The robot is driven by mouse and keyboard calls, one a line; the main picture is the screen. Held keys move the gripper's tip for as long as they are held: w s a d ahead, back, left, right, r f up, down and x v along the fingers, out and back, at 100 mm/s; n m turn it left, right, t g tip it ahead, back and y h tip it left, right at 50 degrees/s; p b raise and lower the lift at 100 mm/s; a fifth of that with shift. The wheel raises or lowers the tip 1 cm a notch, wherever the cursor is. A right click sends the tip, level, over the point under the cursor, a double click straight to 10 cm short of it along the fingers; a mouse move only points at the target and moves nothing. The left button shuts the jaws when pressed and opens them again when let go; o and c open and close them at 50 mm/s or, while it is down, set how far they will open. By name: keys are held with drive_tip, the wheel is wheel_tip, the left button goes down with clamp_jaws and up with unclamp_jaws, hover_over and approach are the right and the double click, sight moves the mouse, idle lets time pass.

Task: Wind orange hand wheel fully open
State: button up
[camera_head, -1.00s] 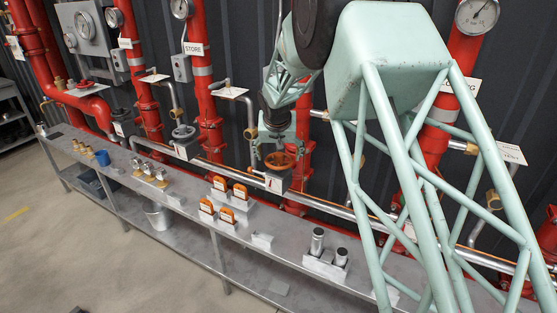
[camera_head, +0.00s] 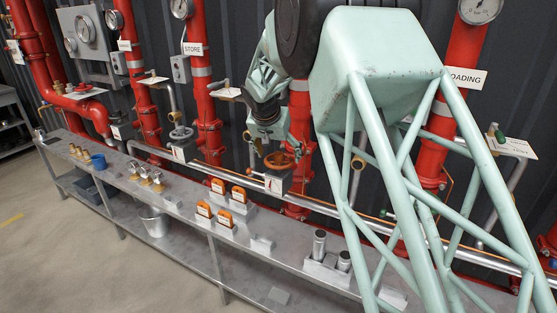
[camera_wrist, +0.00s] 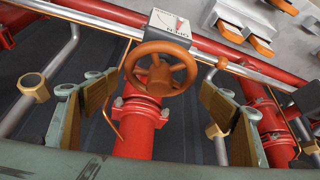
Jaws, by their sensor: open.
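The orange hand wheel (camera_head: 279,160) is spoked and sits on a grey box (camera_head: 277,182) in front of a red pipe. In the wrist view the wheel (camera_wrist: 160,68) is at upper centre, beside a dial plate (camera_wrist: 170,24) with a pointer and a red mark. My gripper (camera_head: 267,142) is just above and slightly left of the wheel in the head view. In the wrist view my gripper (camera_wrist: 160,88) is open, with its padded fingers either side of the wheel and visible gaps between. It does not touch the wheel there.
A long grey bench (camera_head: 190,215) carries orange-topped blocks (camera_head: 222,202), metal cylinders (camera_head: 319,243) and a blue cup (camera_head: 98,161). A horizontal silver pipe (camera_head: 322,205) runs behind the bench. A grey valve wheel (camera_head: 181,133) is left of the orange one.

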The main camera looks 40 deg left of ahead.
drive_tip(key=shift+f+m+b, duration=0.15)
drive_tip(key=shift+m+b, duration=0.2)
drive_tip(key=shift+m, duration=0.05)
drive_tip(key=shift+h, duration=0.3)
drive_tip(key=shift+c, duration=0.7)
drive_tip(key=c, duration=0.9)
drive_tip(key=shift+r, duration=0.2)
